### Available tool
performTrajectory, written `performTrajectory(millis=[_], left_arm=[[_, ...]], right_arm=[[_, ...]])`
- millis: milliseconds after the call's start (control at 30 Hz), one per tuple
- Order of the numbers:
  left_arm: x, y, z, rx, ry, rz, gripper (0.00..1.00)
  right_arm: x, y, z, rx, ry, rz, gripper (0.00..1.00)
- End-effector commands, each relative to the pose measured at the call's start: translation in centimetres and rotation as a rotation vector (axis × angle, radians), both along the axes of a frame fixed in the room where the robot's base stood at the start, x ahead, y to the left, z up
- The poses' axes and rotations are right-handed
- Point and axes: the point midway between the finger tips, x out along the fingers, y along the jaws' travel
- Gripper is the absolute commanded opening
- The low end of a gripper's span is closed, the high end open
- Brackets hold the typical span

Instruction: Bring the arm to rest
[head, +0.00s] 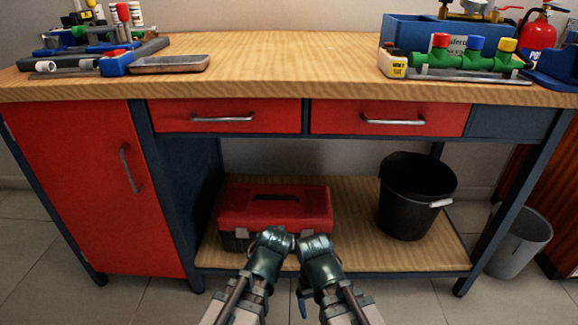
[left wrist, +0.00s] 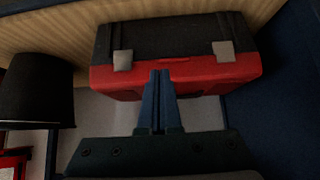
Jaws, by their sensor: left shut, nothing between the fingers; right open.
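My two arms come in at the bottom middle of the head view, side by side and bent, in front of the bench's lower shelf. My right gripper (head: 302,301) shows only as a small blue part beside the right arm and is mostly hidden; it is open, and I see nothing held in it. My left gripper (left wrist: 160,100) shows in the left wrist view with its blue fingers together and nothing between them. Its fingers point toward a red and black toolbox (left wrist: 175,75). In the head view the left gripper is hidden behind its arm.
The toolbox (head: 275,207) and a black bucket (head: 408,205) stand on the lower shelf (head: 350,225). The workbench top (head: 270,55) is clear in the middle. A green valve manifold (head: 465,60) lies at its right and a grey tray (head: 168,64) at its left. A grey bin (head: 518,243) stands right.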

Motion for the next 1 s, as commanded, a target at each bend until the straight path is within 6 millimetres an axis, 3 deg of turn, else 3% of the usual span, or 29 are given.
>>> performTrajectory(millis=[167,400,667,1000], left_arm=[[-1.7,0.3,1.4,0.038,0.089,-0.018,0.00],[-9.5,1.0,5.1,0.165,0.457,-0.139,0.00],[-17.2,1.5,9.9,0.236,0.791,-0.300,0.00],[-16.8,1.5,18.9,0.231,0.776,-0.289,0.00]], right_arm=[[0.0,0.0,2.7,0.000,0.001,0.002,0.87],[0.0,-0.1,9.9,-0.003,0.003,0.009,0.87],[-0.1,-0.1,15.6,-0.004,0.005,0.014,0.87],[-0.1,-0.1,24.6,-0.003,0.006,0.009,0.87]])
